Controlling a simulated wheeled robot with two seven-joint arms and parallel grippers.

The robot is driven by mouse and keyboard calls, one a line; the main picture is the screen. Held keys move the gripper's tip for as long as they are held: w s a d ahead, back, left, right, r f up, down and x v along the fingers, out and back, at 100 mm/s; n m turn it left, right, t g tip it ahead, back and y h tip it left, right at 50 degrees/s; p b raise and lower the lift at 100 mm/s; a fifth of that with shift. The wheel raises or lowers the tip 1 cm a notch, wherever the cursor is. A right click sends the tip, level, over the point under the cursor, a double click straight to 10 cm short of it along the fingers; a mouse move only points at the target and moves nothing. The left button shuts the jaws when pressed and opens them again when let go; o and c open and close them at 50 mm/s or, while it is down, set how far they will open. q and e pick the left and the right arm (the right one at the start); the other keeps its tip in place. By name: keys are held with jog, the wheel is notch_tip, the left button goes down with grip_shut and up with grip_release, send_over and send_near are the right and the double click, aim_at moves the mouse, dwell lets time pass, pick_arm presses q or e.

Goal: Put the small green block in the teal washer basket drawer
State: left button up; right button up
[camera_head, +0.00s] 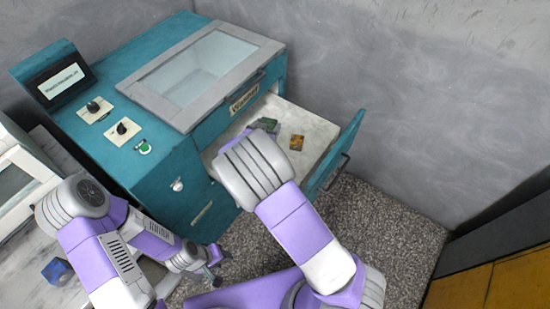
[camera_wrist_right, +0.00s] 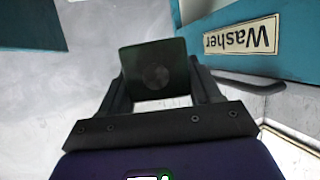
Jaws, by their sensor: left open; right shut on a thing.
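The teal washer (camera_head: 150,160) has its basket drawer (camera_head: 318,135) pulled open, with a pale inside. My right gripper (camera_wrist_right: 158,88) is shut on the small green block (camera_wrist_right: 155,68), which looks dark green in the right wrist view. In the head view my right arm reaches over the open drawer, and its wrist hides most of the gripper; the green block (camera_head: 264,124) shows just past it. I cannot tell whether the block touches the drawer floor. My left gripper (camera_head: 208,268) is open and empty, low in front of the washer.
An orange-brown block (camera_head: 296,142) lies in the drawer, right of my right wrist. A blue block (camera_head: 57,270) lies on a pale worktop at the left. The washer's glass-topped lid (camera_head: 200,70) is above the drawer, and a "Washer" label (camera_wrist_right: 241,39) is on its front.

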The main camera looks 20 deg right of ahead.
jog(key=shift+s+a+f+m+g+h+b, duration=0.3)
jog(key=shift+s+f+m+g+h+b, duration=0.5)
jog(key=shift+f, duration=2.75)
jog(key=shift+s+a+f+m+g+h+b, duration=0.3)
jog(key=shift+s+f+b, duration=0.55)
jog(key=shift+f, duration=2.7)
jog(key=shift+s+a+f+m+g+h+b, duration=0.35)
jog(key=shift+s+f+m+h+b, duration=0.55)
jog(key=shift+f, duration=2.65)
jog(key=shift+w+r+y, duration=0.1)
jog(key=shift+w+y, duration=0.2)
jog(key=shift+w, duration=0.05)
jog(key=shift+f+b, duration=0.6)
jog(key=shift+b, duration=0.05)
jog(key=o, duration=1.4)
jog(key=shift+s+f, duration=0.15)
